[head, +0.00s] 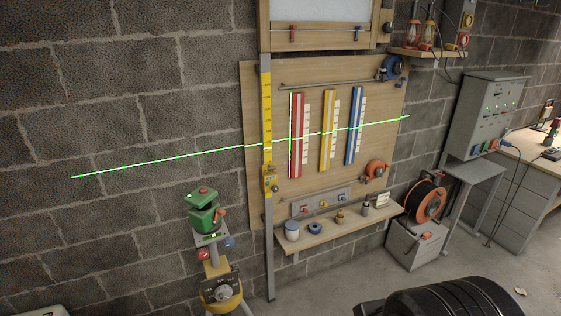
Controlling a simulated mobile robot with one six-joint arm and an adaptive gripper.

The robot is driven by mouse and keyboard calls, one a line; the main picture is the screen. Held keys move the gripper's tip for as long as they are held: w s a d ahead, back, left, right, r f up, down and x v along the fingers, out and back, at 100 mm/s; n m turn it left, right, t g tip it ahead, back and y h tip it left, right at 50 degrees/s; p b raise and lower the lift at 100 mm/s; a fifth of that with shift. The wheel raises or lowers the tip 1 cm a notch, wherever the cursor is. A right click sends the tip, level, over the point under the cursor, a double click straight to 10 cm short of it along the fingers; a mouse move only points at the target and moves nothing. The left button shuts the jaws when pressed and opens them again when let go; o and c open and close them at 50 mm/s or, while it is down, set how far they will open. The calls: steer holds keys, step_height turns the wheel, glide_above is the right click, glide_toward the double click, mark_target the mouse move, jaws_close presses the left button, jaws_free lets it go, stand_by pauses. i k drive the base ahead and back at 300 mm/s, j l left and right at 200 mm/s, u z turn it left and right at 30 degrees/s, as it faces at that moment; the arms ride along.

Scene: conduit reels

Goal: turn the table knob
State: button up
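No thing in view is plainly marked as the table knob. A tripod stand at the lower middle has a yellow head (209,303) with a round grey dial knob (222,293) in front of a dark scale plate (217,283). Above it, a small grey table (211,237) carries a green laser level (203,215). A red ball knob (203,254) and a blue ball knob (229,242) sit just under that table. An orange-red knob (220,217) is on the level's side. My gripper is not in view.
A green laser line (180,161) crosses the block wall and a wooden board (255,110) with coloured strips. A shelf (300,245) with small pots is right of the tripod. A conduit reel (427,202) stands farther right. A black ribbed object fills the bottom right.

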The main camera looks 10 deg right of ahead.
mark_target(229, 241)
steer(key=j+z, duration=0.35)
steer(key=i+j+z, duration=0.1)
steer(key=j+z, duration=0.65)
steer(key=k+j, duration=0.05)
